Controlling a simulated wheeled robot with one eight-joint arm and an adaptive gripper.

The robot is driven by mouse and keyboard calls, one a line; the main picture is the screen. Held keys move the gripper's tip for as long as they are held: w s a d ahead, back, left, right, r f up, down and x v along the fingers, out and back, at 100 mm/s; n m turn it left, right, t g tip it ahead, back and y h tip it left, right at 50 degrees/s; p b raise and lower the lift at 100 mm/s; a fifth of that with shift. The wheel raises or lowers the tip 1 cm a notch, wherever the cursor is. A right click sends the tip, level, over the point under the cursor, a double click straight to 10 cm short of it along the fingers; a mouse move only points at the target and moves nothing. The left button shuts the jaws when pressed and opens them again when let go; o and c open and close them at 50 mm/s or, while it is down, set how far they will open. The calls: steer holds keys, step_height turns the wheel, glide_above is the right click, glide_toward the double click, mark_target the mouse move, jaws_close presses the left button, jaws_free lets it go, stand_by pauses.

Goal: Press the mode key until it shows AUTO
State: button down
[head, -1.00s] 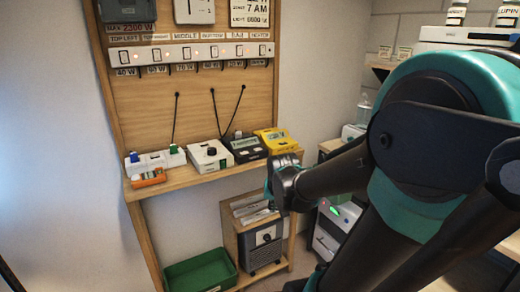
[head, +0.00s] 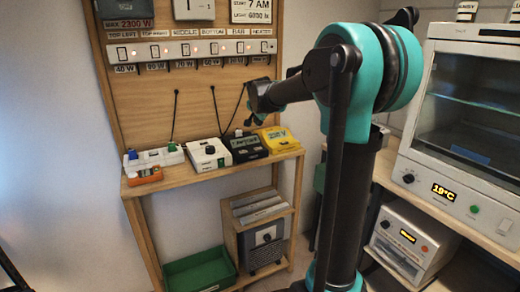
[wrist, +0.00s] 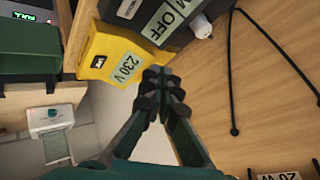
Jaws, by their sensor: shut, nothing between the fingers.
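My gripper (wrist: 157,82) is shut and empty in the wrist view, with its fingertips beside the yellow unit (wrist: 118,62), whose display reads 230 V. In the head view my gripper (head: 252,119) hangs above the right part of the shelf. A black unit (head: 246,147) with a pale display stands between the yellow unit (head: 277,139) and a white box with a dark knob. In the wrist view the black unit (wrist: 180,40) has a display reading OFF and a pale round part (wrist: 200,26). I cannot tell which part is the mode key.
The white knob box (head: 209,154) and an orange unit (head: 145,175) stand farther left on the wooden shelf (head: 190,181). A switch strip (head: 190,50) and hanging cables are on the backboard. A green tray (head: 200,270) and grey heater box (head: 264,242) are below.

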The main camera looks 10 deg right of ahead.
mark_target(258, 149)
steer(key=shift+w+r, duration=0.1)
steer(key=shift+w, duration=0.1)
steer(key=shift+f, duration=4.4)
steer(key=shift+f, duration=0.2)
steer(key=shift+f, duration=0.2)
steer(key=shift+f, duration=0.35)
steer(key=shift+r, duration=0.75)
